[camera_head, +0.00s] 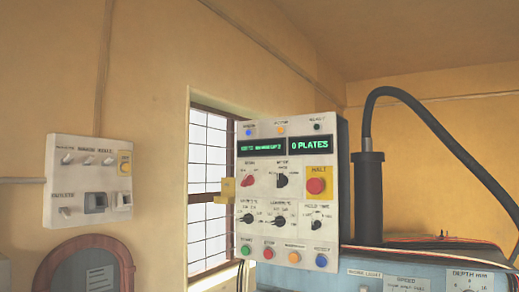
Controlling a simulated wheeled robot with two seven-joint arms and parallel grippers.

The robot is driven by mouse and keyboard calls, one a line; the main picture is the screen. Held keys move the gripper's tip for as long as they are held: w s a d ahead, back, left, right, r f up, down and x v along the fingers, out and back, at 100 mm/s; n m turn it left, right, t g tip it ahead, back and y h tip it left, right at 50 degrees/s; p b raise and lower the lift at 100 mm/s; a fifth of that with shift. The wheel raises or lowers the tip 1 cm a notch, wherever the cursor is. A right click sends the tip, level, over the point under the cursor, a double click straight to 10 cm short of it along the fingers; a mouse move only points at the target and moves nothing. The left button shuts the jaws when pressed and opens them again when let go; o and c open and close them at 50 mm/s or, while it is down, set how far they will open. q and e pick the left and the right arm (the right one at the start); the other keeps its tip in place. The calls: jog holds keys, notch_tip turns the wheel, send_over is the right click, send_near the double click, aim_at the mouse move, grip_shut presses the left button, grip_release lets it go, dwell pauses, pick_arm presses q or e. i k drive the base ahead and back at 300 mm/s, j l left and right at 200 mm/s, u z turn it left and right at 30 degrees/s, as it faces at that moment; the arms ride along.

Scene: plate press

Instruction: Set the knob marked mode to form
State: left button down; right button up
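The control panel (262,200) is a pale upright box in the middle of the view. The knob marked mode (282,181) is a black knob in the upper row, right of a red knob and left of the red stop button. Small position words stand around it, but they are too small to read with certainty, so I cannot tell which one it points at. Neither of my grippers is in view.
A red mushroom button (316,186) on a yellow plate sits right of the mode knob. Several black knobs and coloured buttons (268,253) fill the lower rows. A display (310,144) reads 0 PLATES. A switch box (90,182) hangs left. A black hose (440,130) rises right.

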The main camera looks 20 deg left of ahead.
aim_at(281, 179)
jog(key=u, duration=0.65)
jog(key=i+l, duration=0.1)
jog(key=l, duration=0.15)
jog(key=u, duration=0.05)
